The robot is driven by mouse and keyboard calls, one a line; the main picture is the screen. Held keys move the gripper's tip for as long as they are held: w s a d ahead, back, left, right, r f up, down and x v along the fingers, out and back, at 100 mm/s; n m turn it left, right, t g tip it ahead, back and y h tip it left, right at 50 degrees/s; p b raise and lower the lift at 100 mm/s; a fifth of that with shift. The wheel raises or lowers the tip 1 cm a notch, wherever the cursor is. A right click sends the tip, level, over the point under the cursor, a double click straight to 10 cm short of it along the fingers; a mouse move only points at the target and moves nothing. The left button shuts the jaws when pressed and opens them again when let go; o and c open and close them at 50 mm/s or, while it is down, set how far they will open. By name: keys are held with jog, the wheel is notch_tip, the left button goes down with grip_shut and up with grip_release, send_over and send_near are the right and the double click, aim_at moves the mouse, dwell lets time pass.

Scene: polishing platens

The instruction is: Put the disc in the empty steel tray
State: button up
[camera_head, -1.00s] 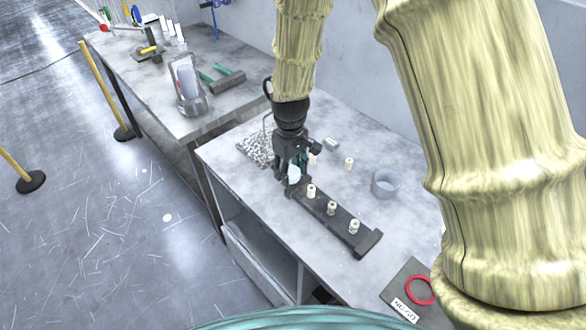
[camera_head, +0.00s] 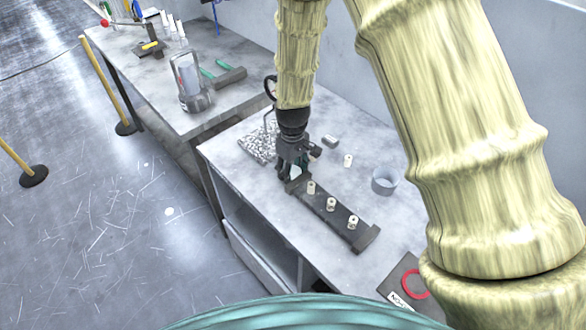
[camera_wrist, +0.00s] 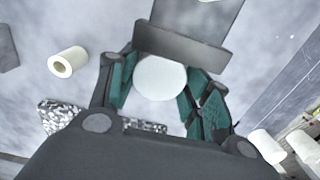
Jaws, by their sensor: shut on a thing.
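In the wrist view a white round disc (camera_wrist: 160,78) sits between the teal-lined fingers of my gripper (camera_wrist: 158,95), which is shut on it. In the head view my gripper (camera_head: 290,172) is low over the near bench, at the far left end of a long dark rack (camera_head: 321,203); the disc is hardly visible there. The rack's dark end (camera_wrist: 180,48) lies just beyond the disc in the wrist view. A grey, open round container (camera_head: 384,182) stands right of the rack and looks empty. I cannot clearly make out a steel tray.
Several cream cylinders stand on the rack, and one (camera_head: 348,160) stands behind it. A speckled patch (camera_head: 257,146) lies left of my gripper. A dark plate with a red ring (camera_head: 414,284) is at the near right. Bench between rack and round container is clear.

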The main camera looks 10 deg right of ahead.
jog(key=o, duration=0.6)
jog(key=shift+f, duration=0.15)
jog(key=o, duration=0.5)
jog(key=shift+c, duration=0.2)
